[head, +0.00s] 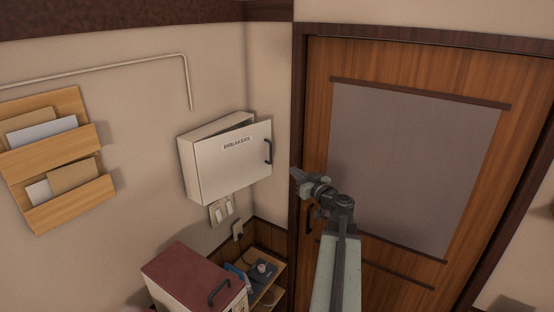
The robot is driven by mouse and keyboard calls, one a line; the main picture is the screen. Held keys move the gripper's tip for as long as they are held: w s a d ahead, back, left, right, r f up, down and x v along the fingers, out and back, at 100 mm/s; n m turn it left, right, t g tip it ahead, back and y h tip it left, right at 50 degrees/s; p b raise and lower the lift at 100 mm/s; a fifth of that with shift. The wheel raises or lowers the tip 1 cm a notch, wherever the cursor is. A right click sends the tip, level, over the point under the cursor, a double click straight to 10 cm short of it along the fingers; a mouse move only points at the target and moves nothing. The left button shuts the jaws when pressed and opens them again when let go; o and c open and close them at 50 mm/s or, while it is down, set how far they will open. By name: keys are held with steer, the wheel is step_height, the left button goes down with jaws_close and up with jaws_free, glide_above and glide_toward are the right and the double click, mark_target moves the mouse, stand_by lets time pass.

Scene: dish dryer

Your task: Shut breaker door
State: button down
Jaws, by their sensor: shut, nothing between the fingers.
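The white breaker box (188,162) hangs on the left wall near the corner. Its door (233,171) carries a "BREAKERS" label and a dark handle (268,151) at its right edge. The door stands partly open, with a dark gap along the top that widens to the right. My gripper (294,177) is shut and empty, to the right of the door and a little below the handle in the picture. A gap shows between the gripper and the door.
Wall switches (221,211) sit below the box. A dark red-topped cabinet (190,270) and a small shelf (268,283) stand below. A wooden door (390,70) is behind my arm. A wooden letter rack (58,172) hangs at left.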

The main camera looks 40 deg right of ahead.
mark_target(271, 154)
steer(key=x, duration=1.4)
steer(key=shift+w, duration=0.1)
